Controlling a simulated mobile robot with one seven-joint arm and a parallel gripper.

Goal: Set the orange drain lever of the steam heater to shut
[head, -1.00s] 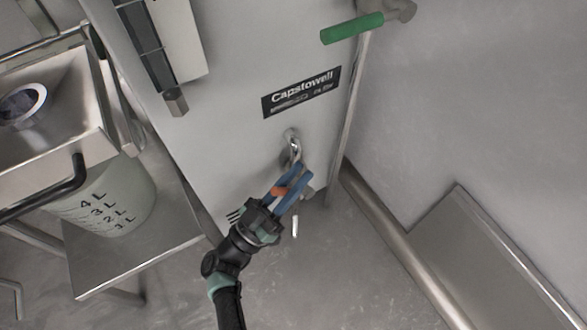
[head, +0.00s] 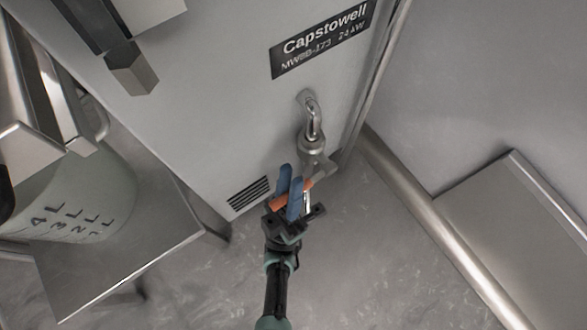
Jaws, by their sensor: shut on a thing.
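The steam heater (head: 230,90) is a grey cabinet with a dark Capstowell nameplate. A bent metal drain pipe with a valve (head: 312,145) comes out of its lower front. The orange drain lever (head: 306,185) shows between the blue fingers of my gripper (head: 290,182). My gripper is shut on the lever, just below and left of the valve body. The fingers hide part of the lever, so its exact angle is hard to tell.
A steel shelf (head: 165,235) with a graduated bucket (head: 85,200) stands at the left. A metal pipe (head: 430,225) runs along the right wall beside a low steel ledge (head: 520,215). A vent (head: 248,193) is left of my gripper.

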